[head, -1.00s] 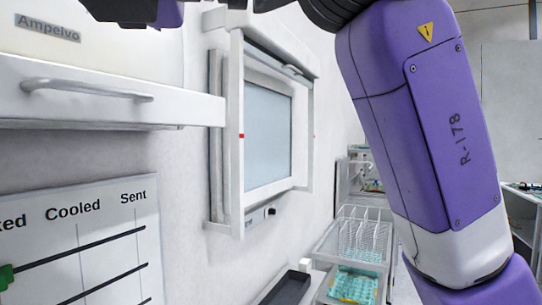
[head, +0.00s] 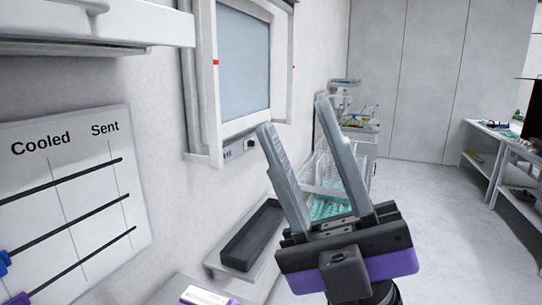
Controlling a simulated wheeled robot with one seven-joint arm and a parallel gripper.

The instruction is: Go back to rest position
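My gripper (head: 292,120) is in the middle of the head view, with its two long grey fingers pointing up. The fingers are spread apart and nothing is between them. The gripper's purple and black base is below, at the lower centre. The gripper stands in front of the wire rack and the teal trays, hiding part of them. It touches nothing that I can see.
A whiteboard (head: 75,240) marked "Cooled" and "Sent" hangs at left. A wall window (head: 243,65) is behind. A black tray (head: 252,236) lies on a low ledge. Teal trays (head: 330,206) sit beyond my gripper. A bench (head: 508,150) stands at right. Floor at right is clear.

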